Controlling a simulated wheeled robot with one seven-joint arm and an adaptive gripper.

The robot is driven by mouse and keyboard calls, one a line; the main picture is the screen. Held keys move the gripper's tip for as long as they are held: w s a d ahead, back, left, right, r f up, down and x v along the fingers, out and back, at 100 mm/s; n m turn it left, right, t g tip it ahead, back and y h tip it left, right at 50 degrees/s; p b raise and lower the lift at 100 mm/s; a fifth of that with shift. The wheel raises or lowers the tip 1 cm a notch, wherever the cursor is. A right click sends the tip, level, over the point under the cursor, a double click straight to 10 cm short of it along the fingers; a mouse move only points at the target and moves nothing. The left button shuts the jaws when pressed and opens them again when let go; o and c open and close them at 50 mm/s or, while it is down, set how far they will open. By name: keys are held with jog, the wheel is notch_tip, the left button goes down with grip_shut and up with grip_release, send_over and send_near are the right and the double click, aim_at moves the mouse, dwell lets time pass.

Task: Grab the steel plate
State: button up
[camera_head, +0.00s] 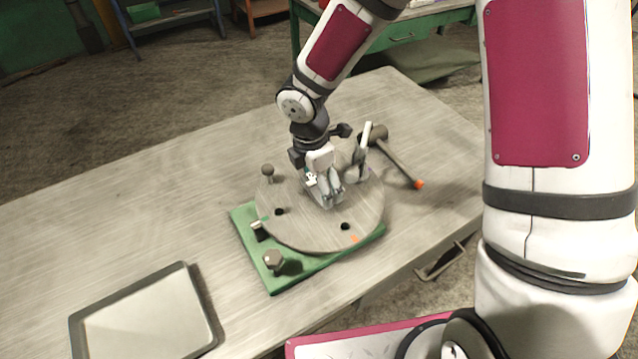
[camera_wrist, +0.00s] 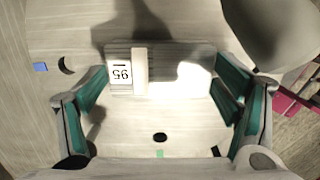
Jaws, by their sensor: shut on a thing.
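The round grey steel plate (camera_head: 305,228) lies on a green base (camera_head: 283,278) on the table. It has dark holes and an orange mark near its front edge. My gripper (camera_head: 325,190) is over the plate's middle, pointing down. In the wrist view, the plate (camera_wrist: 190,145) fills the lower middle. A raised grey block with a label reading 95 (camera_wrist: 121,74) stands on it between the fingers of my gripper (camera_wrist: 160,80). The finger tips are partly hidden in the head view.
A knobbed post (camera_head: 267,172), a small clamp (camera_head: 258,230) and a bolt head (camera_head: 273,260) stand around the plate's left side. A hammer (camera_head: 397,163) with an orange handle end lies to the right. A shallow tray (camera_head: 205,318) is at front left. The left tabletop is clear.

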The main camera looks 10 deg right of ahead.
jog(key=shift+r, duration=0.55)
jog(key=shift+s+r, duration=0.25)
jog(key=shift+r, duration=0.6)
jog(key=s, duration=0.4)
jog(key=s+d+r, duration=0.1)
jog(key=s, duration=0.4)
jog(key=s+d, duration=0.1)
jog(key=s, duration=0.3)
jog(key=shift+s+d+r, duration=0.1)
jog(key=shift+s+r, duration=0.1)
jog(key=shift+s, duration=0.05)
jog(key=shift+s+d+p, duration=0.15)
jog(key=shift+s+p, duration=0.75)
jog(key=shift+s, duration=0.05)
